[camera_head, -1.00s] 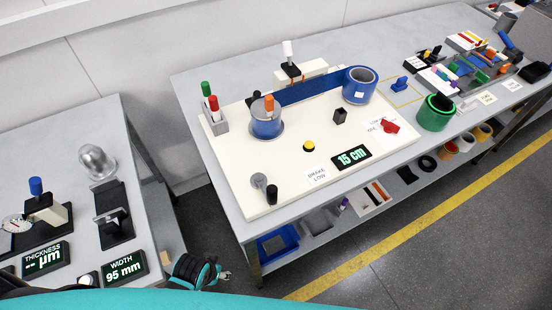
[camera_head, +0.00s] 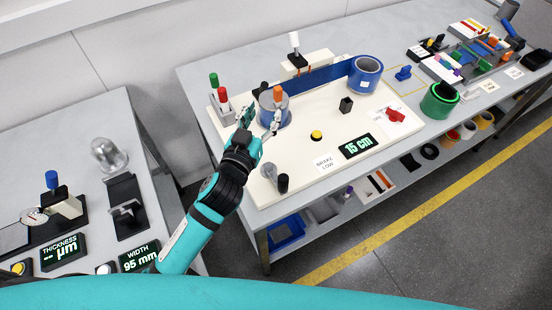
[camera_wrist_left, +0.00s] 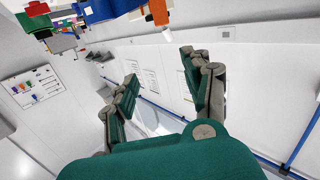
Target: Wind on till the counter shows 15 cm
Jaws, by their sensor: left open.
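The counter (camera_head: 358,146) on the cream board (camera_head: 245,187) reads 15 cm. A blue band (camera_head: 315,79) runs from the left spool (camera_head: 283,114), which has an orange peg (camera_head: 278,93), to the blue roll (camera_head: 366,79) at the right. A crank with a black knob (camera_head: 283,183) sits at the board's front left corner. My left gripper (camera_head: 261,124) is open, over the board just in front of the left spool; I cannot tell whether it touches. In the left wrist view the open fingers (camera_wrist_left: 165,92) have nothing between them. My right gripper is not in view.
A yellow button (camera_head: 316,135), a "BRAKE LOW" card (camera_head: 326,162) and a red knob (camera_head: 396,115) are on the board. Red and green handles stand in a grey holder (camera_head: 228,116) left of the spool. A green ring (camera_head: 439,100) stands farther right. A gauge table (camera_head: 90,130) is at the left.

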